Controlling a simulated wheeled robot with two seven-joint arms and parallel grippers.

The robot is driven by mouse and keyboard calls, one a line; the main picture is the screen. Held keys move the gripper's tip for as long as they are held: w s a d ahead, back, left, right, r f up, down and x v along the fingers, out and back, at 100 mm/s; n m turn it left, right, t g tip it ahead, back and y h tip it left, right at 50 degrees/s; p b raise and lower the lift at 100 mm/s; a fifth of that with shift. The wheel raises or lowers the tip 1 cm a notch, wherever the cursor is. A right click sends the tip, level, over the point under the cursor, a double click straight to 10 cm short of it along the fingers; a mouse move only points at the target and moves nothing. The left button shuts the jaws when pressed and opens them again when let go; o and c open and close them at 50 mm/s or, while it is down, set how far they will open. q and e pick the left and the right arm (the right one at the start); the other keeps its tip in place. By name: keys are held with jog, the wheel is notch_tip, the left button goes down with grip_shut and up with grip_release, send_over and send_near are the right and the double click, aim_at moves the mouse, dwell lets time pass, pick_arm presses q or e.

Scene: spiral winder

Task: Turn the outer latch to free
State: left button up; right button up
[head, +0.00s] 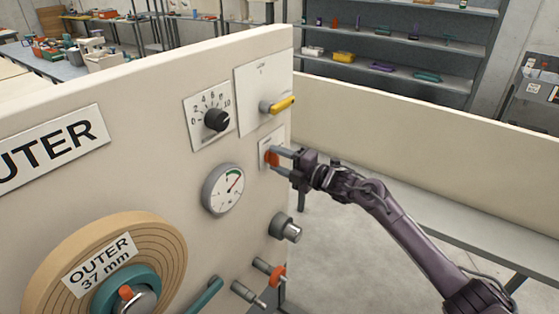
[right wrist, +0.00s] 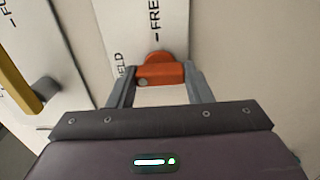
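The orange outer latch (head: 270,156) sits on a small white plate (head: 265,143) near the right edge of the panel. In the right wrist view the latch (right wrist: 160,72) is a round orange knob with a short bar. FREE is printed above it, and a partly hidden label ending in "LD" is at its left. My right gripper (head: 277,160) reaches in from the right. Its fingers (right wrist: 161,78) lie at both ends of the bar and appear to touch it, with no clear gap. My left gripper is not in view.
Above the latch is a yellow handle (head: 283,104); a black dial knob (head: 216,119) and a gauge (head: 223,189) are left of it. A grey knob (head: 286,228) and an orange-collared peg (head: 271,272) stick out below. A big OUTER spool (head: 60,250) fills the lower left.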

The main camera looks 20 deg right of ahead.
jog(key=shift+c, duration=1.1)
jog(key=shift+m, duration=0.3)
jog(key=m, duration=0.2)
jog(key=shift+m, duration=0.3)
jog(key=m, duration=0.4)
jog(key=shift+m, duration=0.3)
jog(key=m+p, duration=0.1)
jog(key=m, duration=0.3)
jog(key=m+p, duration=0.2)
jog(key=m, duration=0.4)
jog(key=shift+f, duration=0.1)
jog(key=shift+p, duration=0.3)
